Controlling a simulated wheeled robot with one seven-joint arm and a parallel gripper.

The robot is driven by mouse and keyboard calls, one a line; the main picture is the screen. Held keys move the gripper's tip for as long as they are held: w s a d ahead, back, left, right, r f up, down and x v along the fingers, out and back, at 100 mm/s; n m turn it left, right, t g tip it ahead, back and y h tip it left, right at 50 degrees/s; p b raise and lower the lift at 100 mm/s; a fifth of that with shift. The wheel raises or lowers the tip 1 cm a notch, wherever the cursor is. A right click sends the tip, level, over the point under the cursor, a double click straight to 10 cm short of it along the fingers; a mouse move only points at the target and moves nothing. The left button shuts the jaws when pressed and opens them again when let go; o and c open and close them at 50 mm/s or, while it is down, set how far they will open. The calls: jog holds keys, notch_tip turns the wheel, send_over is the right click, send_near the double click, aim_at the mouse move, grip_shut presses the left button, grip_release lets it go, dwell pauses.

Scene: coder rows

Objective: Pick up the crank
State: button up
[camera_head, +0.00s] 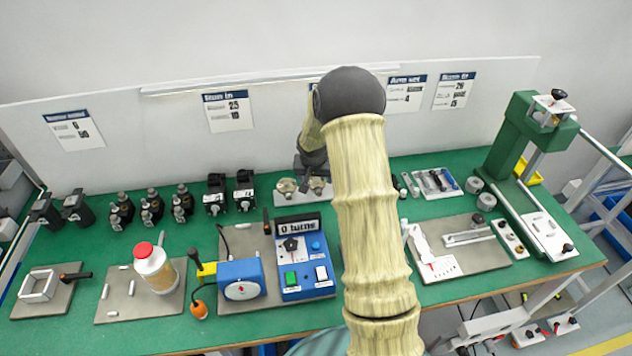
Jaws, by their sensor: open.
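I cannot clearly single out the crank. Small handled parts that could be it are a black upright handle (267,222) beside the blue counter box and a black-and-yellow handled piece (198,264) left of the blue dial unit. My gripper (311,174) is small and dark behind my arm, above the back of the green bench near a plate with round metal discs (287,186). It is open, and I see nothing held in it. My arm hides the middle of the bench.
The blue counter box (303,258) reads "0 turns". A white bottle with a red cap (155,267) stands at front left. Several black motors (150,205) line the back left. A green press (530,135) stands at right. Bare green bench (130,337) shows along the front left.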

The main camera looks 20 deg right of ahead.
jog(key=shift+x, duration=1.15)
jog(key=shift+c, duration=0.5)
jog(key=c, duration=0.7)
